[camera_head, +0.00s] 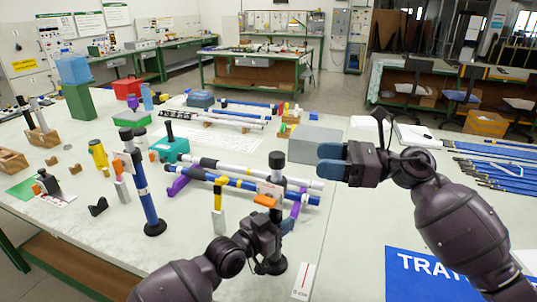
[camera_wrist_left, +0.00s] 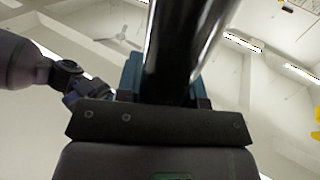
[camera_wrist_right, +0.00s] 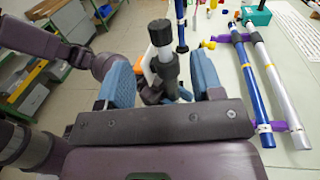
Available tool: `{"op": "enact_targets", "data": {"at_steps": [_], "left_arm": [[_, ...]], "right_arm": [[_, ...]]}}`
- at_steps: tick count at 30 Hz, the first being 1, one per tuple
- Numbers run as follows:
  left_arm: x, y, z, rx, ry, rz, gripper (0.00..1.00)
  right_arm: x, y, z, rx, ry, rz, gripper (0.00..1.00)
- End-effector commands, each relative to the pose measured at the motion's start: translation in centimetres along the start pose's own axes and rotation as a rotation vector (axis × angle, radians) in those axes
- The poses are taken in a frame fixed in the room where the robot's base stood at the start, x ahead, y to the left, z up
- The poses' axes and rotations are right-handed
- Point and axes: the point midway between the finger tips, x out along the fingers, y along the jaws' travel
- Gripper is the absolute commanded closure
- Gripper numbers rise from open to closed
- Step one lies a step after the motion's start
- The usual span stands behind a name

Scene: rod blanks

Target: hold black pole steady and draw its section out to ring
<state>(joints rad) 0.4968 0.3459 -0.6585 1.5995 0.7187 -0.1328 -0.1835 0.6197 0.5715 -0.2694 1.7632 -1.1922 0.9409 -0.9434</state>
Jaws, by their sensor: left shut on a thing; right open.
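The black pole (camera_head: 277,162) stands upright on a round black base (camera_head: 272,266) near the table's front edge. Its dark shiny shaft (camera_wrist_left: 180,45) rises between my left fingers in the left wrist view. My left gripper (camera_head: 272,228) is shut on the shaft, below a white tag (camera_head: 270,189) and an orange lever (camera_head: 264,201). My right gripper (camera_head: 330,161) is open and empty, to the right of the pole's top in the head view. In the right wrist view the pole's black cap (camera_wrist_right: 160,32) shows beyond the open fingers (camera_wrist_right: 162,82). I cannot make out the ring.
A blue pole (camera_head: 144,185) on its own black base stands to the left. Blue and white rods (camera_head: 245,185) lie across purple supports behind the black pole. A yellow-and-white tool (camera_head: 218,208) stands close by.

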Motion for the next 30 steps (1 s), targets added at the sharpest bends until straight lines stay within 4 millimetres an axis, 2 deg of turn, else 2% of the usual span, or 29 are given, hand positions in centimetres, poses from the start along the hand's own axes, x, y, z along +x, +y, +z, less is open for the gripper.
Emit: {"op": "enact_targets", "data": {"at_steps": [5, 15, 21, 30], "left_arm": [[0.0, 0.0, 0.0, 0.0, 0.0, 0.0, 1.0], [0.0, 0.0, 0.0, 0.0, 0.0, 0.0, 1.0], [0.0, 0.0, 0.0, 0.0, 0.0, 0.0, 1.0], [0.0, 0.0, 0.0, 0.0, 0.0, 0.0, 1.0]], "right_arm": [[1.6, 0.1, 0.1, -0.007, -0.001, 0.005, 0.4], [7.4, 0.1, 0.0, -0.006, 0.0, 0.005, 0.4], [10.3, 0.1, 0.0, -0.005, 0.001, 0.004, 0.4], [11.9, 0.1, -0.1, -0.005, 0.003, 0.003, 0.4]]}}
